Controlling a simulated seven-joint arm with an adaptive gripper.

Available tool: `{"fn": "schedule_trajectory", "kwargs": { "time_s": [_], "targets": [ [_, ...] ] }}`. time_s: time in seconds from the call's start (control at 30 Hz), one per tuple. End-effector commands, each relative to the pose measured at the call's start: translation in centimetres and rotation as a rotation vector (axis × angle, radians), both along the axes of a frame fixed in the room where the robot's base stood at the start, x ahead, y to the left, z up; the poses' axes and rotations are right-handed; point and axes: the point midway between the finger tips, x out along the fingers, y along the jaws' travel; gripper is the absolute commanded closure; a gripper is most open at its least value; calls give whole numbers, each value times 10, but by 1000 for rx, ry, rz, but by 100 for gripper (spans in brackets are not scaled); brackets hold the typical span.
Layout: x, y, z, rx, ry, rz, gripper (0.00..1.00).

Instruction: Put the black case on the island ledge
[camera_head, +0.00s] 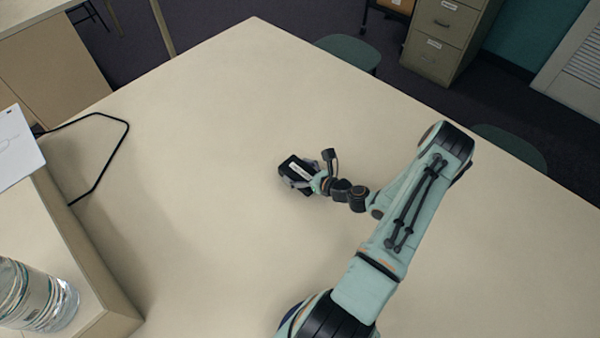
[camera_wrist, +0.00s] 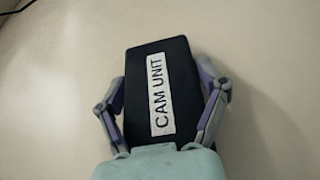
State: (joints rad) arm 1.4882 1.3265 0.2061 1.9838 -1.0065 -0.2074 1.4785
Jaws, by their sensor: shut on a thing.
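The black case (camera_head: 292,165) is in my gripper (camera_head: 298,174) over the middle of the large pale table. In the wrist view the case (camera_wrist: 182,60) shows a white label reading "CAM UNIT". The fingers of my gripper (camera_wrist: 163,97) close on its left and right sides. A shadow lies to the right of the case; I cannot tell how far it is above the tabletop. A raised pale ledge (camera_head: 72,243) stands along the left side of the table, and it looks like the island ledge. Its lower left part is cut off by the picture edge.
A clear water bottle (camera_head: 38,297) lies or stands on the ledge's near part. A white box or card (camera_head: 17,150) is at its far end. A black wire frame (camera_head: 112,165) reaches over the table from there. The pale table (camera_head: 200,120) is otherwise clear.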

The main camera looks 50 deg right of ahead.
Motion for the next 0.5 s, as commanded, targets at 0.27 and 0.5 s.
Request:
{"fn": "schedule_trajectory", "kwargs": {
  "time_s": [0.27, 0.5],
  "targets": [
    [-3, 1, 15, -1, 16, 1, 71],
    [-2, 0, 67, -4, 11, 1, 71]
  ]
}}
